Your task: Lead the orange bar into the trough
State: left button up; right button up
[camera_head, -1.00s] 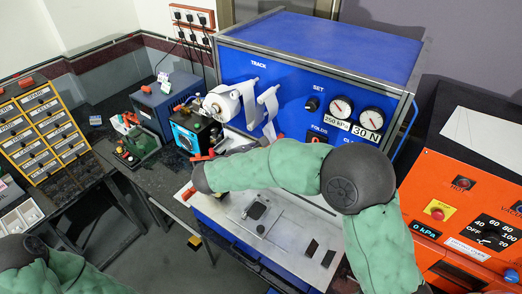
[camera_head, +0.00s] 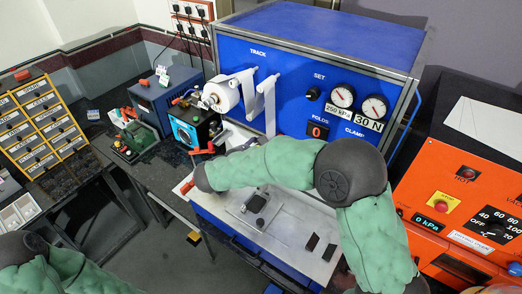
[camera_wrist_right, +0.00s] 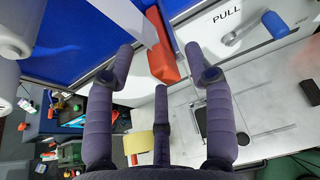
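The orange bar (camera_wrist_right: 162,46) shows in the right wrist view at the lower end of a white strip, in front of the blue panel. My right gripper (camera_wrist_right: 160,58) has its dark fingers spread, one on each side of the bar's lower part, with gaps visible. Contact cannot be judged. In the head view my right arm hides the bar and most of the gripper. I cannot make out which part is the trough. My left gripper is out of view; only its arm shows at lower left.
The blue machine (camera_head: 300,80) with a white roll (camera_head: 222,97) and dials stands behind the plate. An orange machine (camera_head: 450,200) stands at right. A drawer rack (camera_head: 40,125) and small devices fill the left bench. In the wrist view, a blue-handled lever (camera_wrist_right: 274,24) lies beside "PULL".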

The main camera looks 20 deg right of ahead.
jog(key=v, duration=1.2)
jog(key=s+a+f+m+g+y+b, duration=0.2)
jog(key=f+m, duration=0.6)
jog(key=f, duration=1.1)
jog(key=s+a+f+m+g+y+b, duration=0.2)
jog(key=s+f+m+y+b, duration=0.4)
jog(key=f, duration=1.3)
jog(key=s+a+f+m+g+y+b, duration=0.2)
jog(key=s+f+m+y+b, duration=0.3)
jog(key=s+f+m, duration=0.6)
notch_tip(320, 180, down, 8)
jog(key=m+y, duration=0.1)
jog(key=y, duration=0.1)
jog(key=shift+a+y, duration=0.35)
jog(key=shift+y, duration=0.05)
